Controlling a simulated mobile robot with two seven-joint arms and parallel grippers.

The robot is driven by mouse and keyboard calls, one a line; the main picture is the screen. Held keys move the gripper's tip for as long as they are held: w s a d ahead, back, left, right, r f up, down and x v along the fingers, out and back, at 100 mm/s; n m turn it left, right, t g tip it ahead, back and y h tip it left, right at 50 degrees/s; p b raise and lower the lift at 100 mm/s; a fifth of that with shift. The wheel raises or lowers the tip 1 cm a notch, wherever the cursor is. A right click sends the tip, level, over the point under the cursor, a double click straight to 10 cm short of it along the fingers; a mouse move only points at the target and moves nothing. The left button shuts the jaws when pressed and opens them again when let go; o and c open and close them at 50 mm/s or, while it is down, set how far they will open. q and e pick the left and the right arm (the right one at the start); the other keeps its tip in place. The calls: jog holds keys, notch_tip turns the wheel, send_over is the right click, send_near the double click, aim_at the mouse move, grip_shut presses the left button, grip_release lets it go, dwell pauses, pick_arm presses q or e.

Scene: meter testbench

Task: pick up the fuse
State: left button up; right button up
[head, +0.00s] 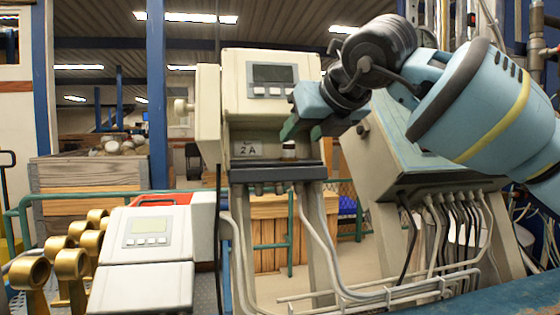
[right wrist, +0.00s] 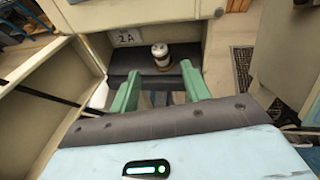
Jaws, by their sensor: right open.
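The fuse (head: 289,149) is a small upright cylinder with a white band and dark parts. It stands on the dark ledge (head: 262,171) at the front of the meter cabinet, right of a "2A" label (head: 248,149). My right gripper (head: 303,129) hangs close above and in front of the fuse, its green fingers apart and empty. In the right wrist view the fuse (right wrist: 161,54) shows between and beyond the open fingers (right wrist: 160,72), apart from them. My left gripper is not in view.
The meter cabinet (head: 240,88) rises behind the ledge, with an open door (head: 208,118) at left. A sloped grey cabinet (head: 395,148) with cables stands at right. A second meter (head: 148,230) and brass rings (head: 30,272) are at lower left.

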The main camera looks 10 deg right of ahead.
aim_at(291, 142)
jog(key=shift+w+f, duration=0.2)
jog(key=shift+w, duration=0.9)
jog(key=x, duration=0.4)
jog(key=shift+a+r, duration=0.15)
jog(key=shift+r, duration=0.05)
jog(key=shift+w+f+p, duration=0.3)
jog(key=shift+w, duration=0.25)
jog(key=shift+c, duration=0.4)
grip_shut()
